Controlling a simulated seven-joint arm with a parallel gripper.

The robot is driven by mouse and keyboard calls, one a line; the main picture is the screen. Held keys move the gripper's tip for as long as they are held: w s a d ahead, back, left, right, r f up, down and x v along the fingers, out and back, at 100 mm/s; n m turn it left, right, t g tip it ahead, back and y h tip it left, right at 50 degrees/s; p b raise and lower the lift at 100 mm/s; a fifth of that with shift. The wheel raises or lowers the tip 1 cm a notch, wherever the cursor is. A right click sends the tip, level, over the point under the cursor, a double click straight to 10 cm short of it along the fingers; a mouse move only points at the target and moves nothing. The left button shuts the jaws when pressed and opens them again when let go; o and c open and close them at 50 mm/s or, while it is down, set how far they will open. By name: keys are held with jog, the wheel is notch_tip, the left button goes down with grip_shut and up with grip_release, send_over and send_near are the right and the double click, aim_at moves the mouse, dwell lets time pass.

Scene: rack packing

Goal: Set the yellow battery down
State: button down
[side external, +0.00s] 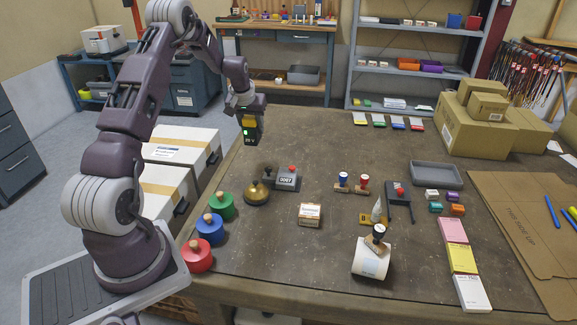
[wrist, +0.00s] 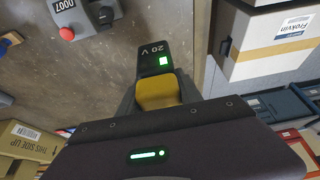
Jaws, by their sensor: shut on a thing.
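The yellow battery (side external: 250,133) is a block with a black end and a yellow body. My gripper (side external: 249,118) is shut on it and holds it upright, near the far left edge of the brown worktable (side external: 300,170). In the wrist view the battery (wrist: 158,90) shows its black end marked "20 V", with a green light, and the yellow part. The jaws (wrist: 160,105) are mostly hidden behind the wrist housing. The battery appears raised over the table edge; its exact height is hard to tell.
A grey box with a red button (side external: 287,178) and a brass bell (side external: 257,191) stand nearer on the table. Several coloured round pieces, including a green one (side external: 220,206), line the left edge. White cartons (side external: 175,150) stand beyond that edge. The far middle of the table is clear.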

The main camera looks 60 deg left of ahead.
jog(key=w+d+m, duration=0.1)
jog(key=w+d, duration=0.3)
jog(key=d, duration=0.3)
jog(key=w+d+m+t+h, duration=0.15)
jog(key=w+d, duration=0.25)
jog(key=d, duration=0.4)
jog(key=w+d+m+g, duration=0.1)
jog(key=w+d+m, duration=0.15)
jog(key=d, duration=0.45)
jog(key=shift+n+t, duration=0.25)
jog(key=shift+n, duration=0.05)
jog(key=f, duration=0.6)
jog(key=w+f, duration=0.1)
jog(key=f, duration=0.2)
jog(key=shift+d+f, duration=0.15)
jog(key=shift+f, duration=0.25)
jog(key=c, duration=0.8)
grip_release()
jog(key=shift+s+f, duration=0.1)
jog(key=shift+f, duration=0.05)
